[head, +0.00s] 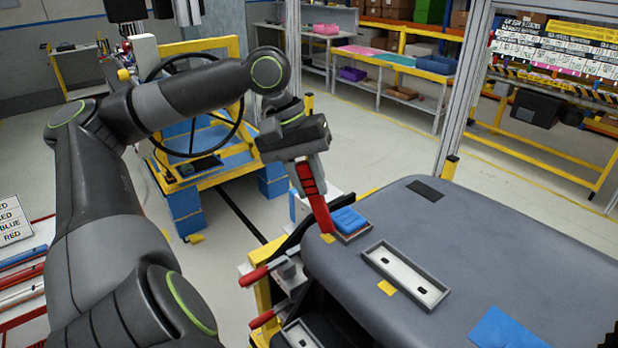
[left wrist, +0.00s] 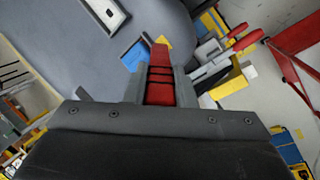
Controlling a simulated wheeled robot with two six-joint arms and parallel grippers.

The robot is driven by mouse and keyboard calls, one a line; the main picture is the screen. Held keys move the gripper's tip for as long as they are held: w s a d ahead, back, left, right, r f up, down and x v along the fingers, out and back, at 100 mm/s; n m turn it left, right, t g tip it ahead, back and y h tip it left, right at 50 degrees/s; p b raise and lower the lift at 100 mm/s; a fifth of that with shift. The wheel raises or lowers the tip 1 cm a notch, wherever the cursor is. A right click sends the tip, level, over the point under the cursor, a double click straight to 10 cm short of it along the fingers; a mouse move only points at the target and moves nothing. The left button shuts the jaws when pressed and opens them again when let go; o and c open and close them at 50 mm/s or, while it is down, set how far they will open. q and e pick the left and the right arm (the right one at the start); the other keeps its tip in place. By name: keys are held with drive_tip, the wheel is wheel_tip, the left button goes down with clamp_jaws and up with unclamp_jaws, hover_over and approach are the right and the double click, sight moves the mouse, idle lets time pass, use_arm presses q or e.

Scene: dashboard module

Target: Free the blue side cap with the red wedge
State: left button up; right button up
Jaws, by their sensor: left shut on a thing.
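The blue side cap (head: 347,220) sits in a small grey-framed recess at the left end of the dark grey dashboard module (head: 480,240). My left gripper (head: 308,165) is shut on the red wedge (head: 316,200), which points down with its tip close to the cap's left edge. I cannot tell whether the tip touches the cap. In the left wrist view the wedge (left wrist: 160,80) stands between the fingers, and part of the blue cap (left wrist: 134,56) shows beside its tip. My right gripper is not in view.
An empty framed slot (head: 405,276) and a blue sheet (head: 505,328) lie on the module. Red-handled clamps (head: 262,272) stick out at its left side. A yellow and blue cart (head: 195,165) with a steering wheel stands behind.

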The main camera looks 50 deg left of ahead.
use_arm(q)
drive_tip(key=shift+s+f, duration=0.1)
drive_tip(key=shift+f, duration=0.25)
idle(0.6)
drive_tip(key=shift+f, duration=0.15)
drive_tip(key=shift+f+b, duration=0.1)
drive_tip(key=shift+b, duration=0.2)
idle(0.4)
drive_tip(key=shift+r+p, duration=0.95)
drive_tip(key=shift+p, duration=0.25)
wheel_tip(320, 180, up, 5)
drive_tip(key=p, duration=0.6)
drive_tip(key=shift+r+p, duration=0.15)
drive_tip(key=shift+p, duration=0.2)
